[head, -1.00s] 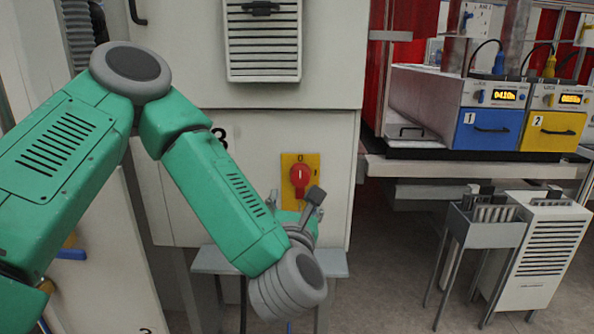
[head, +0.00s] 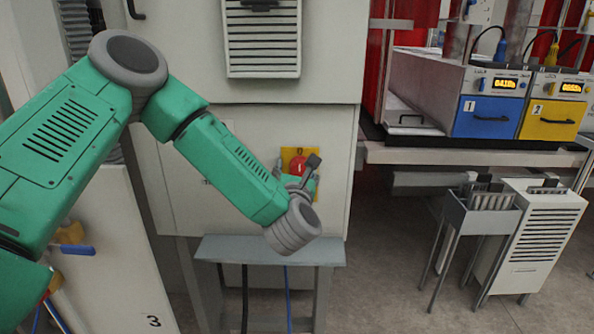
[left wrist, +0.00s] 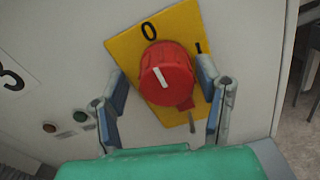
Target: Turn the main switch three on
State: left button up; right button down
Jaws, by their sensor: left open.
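The main switch is a red rotary knob (head: 298,165) on a yellow plate (head: 288,154), on the front of a light grey cabinet. In the left wrist view the red knob (left wrist: 167,76) has a white line pointing roughly toward the "0" on the yellow plate (left wrist: 125,48); a second mark is at the upper right. A black "3" (left wrist: 12,80) is on the panel to the left. My left gripper (head: 298,172) is open in front of the switch, with its fingers (left wrist: 163,78) on either side of the knob; contact cannot be told. My right gripper is not in view.
A grey shelf (head: 262,251) juts out below the switch. Small red and green buttons (left wrist: 68,124) are on the panel at left in the wrist view. Blue (head: 487,118) and yellow (head: 549,123) drawer units stand at right, above a metal rack (head: 480,222). The floor between is clear.

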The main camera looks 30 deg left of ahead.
pick_arm(q)
jog(key=shift+d, duration=0.25)
jog(key=c, duration=0.6)
jog(key=shift+d+r, duration=0.1)
jog(key=shift+d, duration=0.1)
jog(key=c, duration=0.5)
jog(key=shift+d, duration=0.15)
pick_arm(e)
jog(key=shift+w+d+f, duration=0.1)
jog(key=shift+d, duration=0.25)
